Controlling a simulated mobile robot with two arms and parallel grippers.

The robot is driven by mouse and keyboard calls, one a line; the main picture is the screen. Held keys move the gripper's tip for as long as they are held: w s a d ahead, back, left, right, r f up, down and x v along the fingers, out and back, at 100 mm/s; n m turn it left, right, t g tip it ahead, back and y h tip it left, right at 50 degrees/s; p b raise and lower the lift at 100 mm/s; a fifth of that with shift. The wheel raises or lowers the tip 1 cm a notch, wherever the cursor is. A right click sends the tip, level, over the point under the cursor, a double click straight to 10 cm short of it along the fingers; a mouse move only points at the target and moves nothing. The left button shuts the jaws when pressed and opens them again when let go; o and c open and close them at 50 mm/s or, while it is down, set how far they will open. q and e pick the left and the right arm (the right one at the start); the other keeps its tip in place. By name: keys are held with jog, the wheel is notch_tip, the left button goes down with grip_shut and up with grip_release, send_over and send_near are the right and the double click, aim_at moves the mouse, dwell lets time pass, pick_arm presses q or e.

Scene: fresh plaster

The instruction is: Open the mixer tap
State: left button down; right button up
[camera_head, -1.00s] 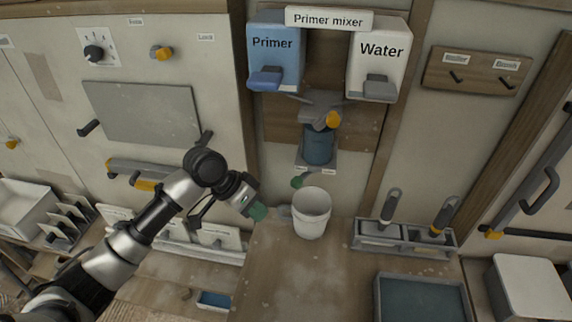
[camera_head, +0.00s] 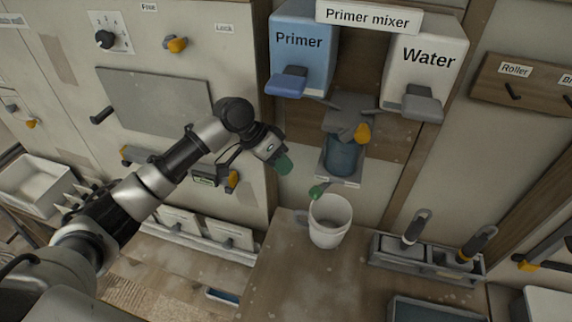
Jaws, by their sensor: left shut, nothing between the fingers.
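The primer mixer has a grey head with a blue-tinted vessel (camera_head: 342,156) below it. Under the vessel, a small green-ended lever (camera_head: 318,191), which looks like the mixer tap, points down and left above the bucket. Two small labels sit beside it, too small to read. My left gripper (camera_head: 284,166), with green fingertips, is shut and empty. It is up and left of the lever, apart from it. A white bucket (camera_head: 330,221) stands upright below the tap. My right gripper is not in view.
The blue Primer tank (camera_head: 300,45) and white Water tank (camera_head: 427,60) hang above, with an orange knob (camera_head: 362,133) between and below them. A tool holder (camera_head: 425,262) stands right of the bucket. The bench (camera_head: 290,270) in front of the bucket is clear.

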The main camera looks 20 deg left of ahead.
aim_at(327, 183)
pick_arm(q)
jog(key=p+x, duration=0.2)
jog(key=x, duration=0.5)
jog(key=shift+d+f, duration=0.15)
jog(key=shift+d, duration=0.05)
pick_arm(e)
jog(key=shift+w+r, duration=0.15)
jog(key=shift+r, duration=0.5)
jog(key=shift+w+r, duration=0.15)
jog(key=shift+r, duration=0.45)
pick_arm(q)
jog(key=shift+d+f, duration=0.1)
jog(key=shift+d, duration=0.05)
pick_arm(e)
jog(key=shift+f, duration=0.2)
